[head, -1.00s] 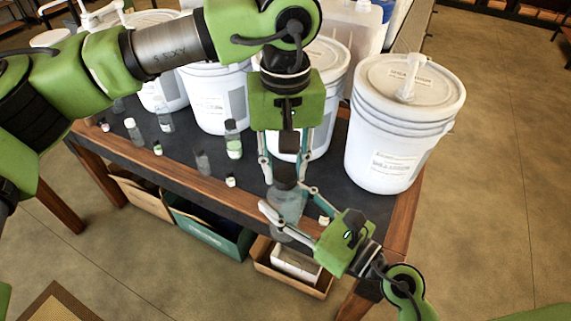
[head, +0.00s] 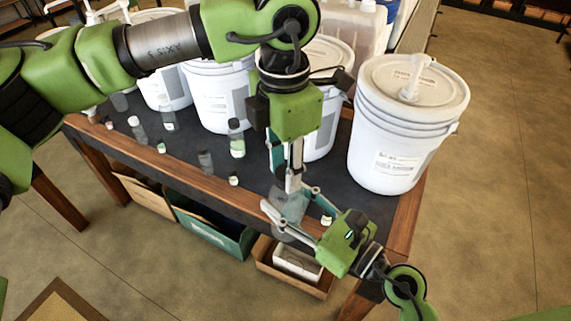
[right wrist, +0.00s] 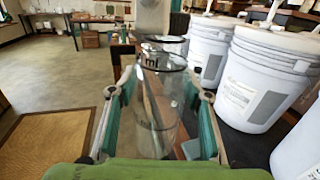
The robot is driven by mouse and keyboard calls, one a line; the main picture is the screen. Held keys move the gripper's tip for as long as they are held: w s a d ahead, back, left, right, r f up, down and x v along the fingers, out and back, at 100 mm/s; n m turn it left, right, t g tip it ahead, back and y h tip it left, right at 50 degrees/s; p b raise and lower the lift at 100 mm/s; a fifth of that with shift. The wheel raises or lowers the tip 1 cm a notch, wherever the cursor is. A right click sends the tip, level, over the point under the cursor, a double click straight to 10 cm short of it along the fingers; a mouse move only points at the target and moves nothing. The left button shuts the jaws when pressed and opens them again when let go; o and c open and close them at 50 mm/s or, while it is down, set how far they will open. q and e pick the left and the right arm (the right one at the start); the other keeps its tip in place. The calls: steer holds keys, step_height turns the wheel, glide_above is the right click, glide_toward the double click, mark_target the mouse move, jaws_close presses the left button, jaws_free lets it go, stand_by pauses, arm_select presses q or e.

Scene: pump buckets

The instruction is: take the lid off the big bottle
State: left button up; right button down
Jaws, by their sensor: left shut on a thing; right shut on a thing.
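The big bottle (head: 291,209) is clear and stands upright near the table's front edge. My right gripper (head: 288,204) reaches in from the lower right and is shut around its body. In the right wrist view the clear bottle (right wrist: 158,105) with dark markings sits between the two fingers.
Several small bottles, such as a green-bottomed one (head: 237,146), stand on the dark table (head: 262,186) to the left. A white bucket (head: 393,150) with a pump stands at the right, more buckets behind. Open boxes (head: 208,232) sit beneath.

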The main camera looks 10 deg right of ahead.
arm_select(q)
steer(key=n, duration=0.6)
steer(key=shift+w+a+r, duration=0.1)
steer(key=shift+w, duration=0.1)
steer(key=n, duration=0.3)
steer(key=shift+n, duration=0.4)
steer(key=n, duration=0.5)
steer(key=shift+s+n, duration=0.15)
steer(key=shift+n, duration=0.15)
steer(key=n, duration=0.4)
steer(key=shift+s+n, duration=0.1)
steer(key=shift+n, duration=0.3)
steer(key=shift+r, duration=0.15)
steer(key=shift+r, duration=0.6)
steer(key=shift+s+d+r, duration=0.1)
steer(key=shift+d+r, duration=0.1)
steer(key=shift+r, duration=0.15)
